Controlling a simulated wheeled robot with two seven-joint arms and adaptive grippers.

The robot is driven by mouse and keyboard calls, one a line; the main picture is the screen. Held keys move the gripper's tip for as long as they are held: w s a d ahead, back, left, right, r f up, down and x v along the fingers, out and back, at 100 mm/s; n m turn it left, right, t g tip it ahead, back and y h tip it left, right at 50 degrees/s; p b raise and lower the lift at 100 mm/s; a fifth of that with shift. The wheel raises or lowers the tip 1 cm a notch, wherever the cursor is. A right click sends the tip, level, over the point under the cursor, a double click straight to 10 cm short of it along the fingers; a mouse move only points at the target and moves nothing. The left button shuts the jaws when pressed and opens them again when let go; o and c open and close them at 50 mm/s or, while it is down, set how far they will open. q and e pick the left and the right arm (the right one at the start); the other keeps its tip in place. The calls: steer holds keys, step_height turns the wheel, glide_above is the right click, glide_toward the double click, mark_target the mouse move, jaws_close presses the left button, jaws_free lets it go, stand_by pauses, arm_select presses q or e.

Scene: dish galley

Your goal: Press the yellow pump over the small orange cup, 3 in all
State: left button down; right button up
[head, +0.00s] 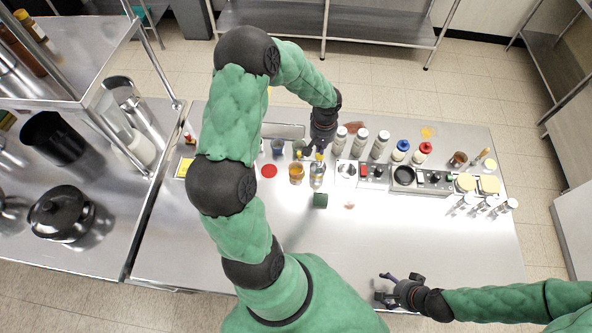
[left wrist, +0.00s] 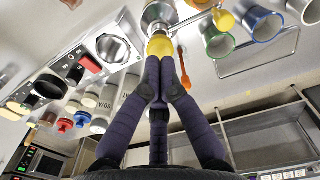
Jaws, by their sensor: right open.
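The yellow pump (head: 319,157) tops a silver bottle (head: 317,175) near the middle of the table. My left gripper (head: 318,148) is at the pump top from above. In the left wrist view its fingers are together, with the tips at or just above the yellow pump head (left wrist: 160,45); whether they touch it I cannot tell. An orange container (head: 297,175), which looks like the small orange cup, stands just left of the bottle; the spout's position over it is unclear. My right gripper (head: 388,289) is open and empty above the table's front edge.
A green block (head: 320,201) lies in front of the bottle. Cups with green (left wrist: 217,45) and blue (left wrist: 262,25) rims stand behind. A red disc (head: 269,171) lies left. Devices (head: 404,177) and several bottles stand right. The front middle is clear.

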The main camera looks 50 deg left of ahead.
mark_target(384, 289)
arm_select(q)
steer(key=shift+f, duration=0.15)
arm_select(e)
steer(key=shift+f, duration=0.15)
stand_by(0.4)
arm_select(q)
steer(key=shift+f+b, duration=1.65)
steer(key=shift+b, duration=0.15)
arm_select(e)
steer(key=shift+f, duration=1.6)
arm_select(q)
steer(key=shift+r, duration=0.1)
arm_select(e)
steer(key=shift+s+r, duration=0.1)
arm_select(q)
steer(key=shift+r+p, duration=0.45)
steer(key=shift+r, duration=0.15)
arm_select(e)
steer(key=shift+r, duration=0.25)
arm_select(q)
steer(key=shift+r+p, duration=0.45)
steer(key=shift+r, duration=0.6)
arm_select(e)
steer(key=shift+r, duration=0.5)
arm_select(q)
steer(key=shift+r, duration=0.1)
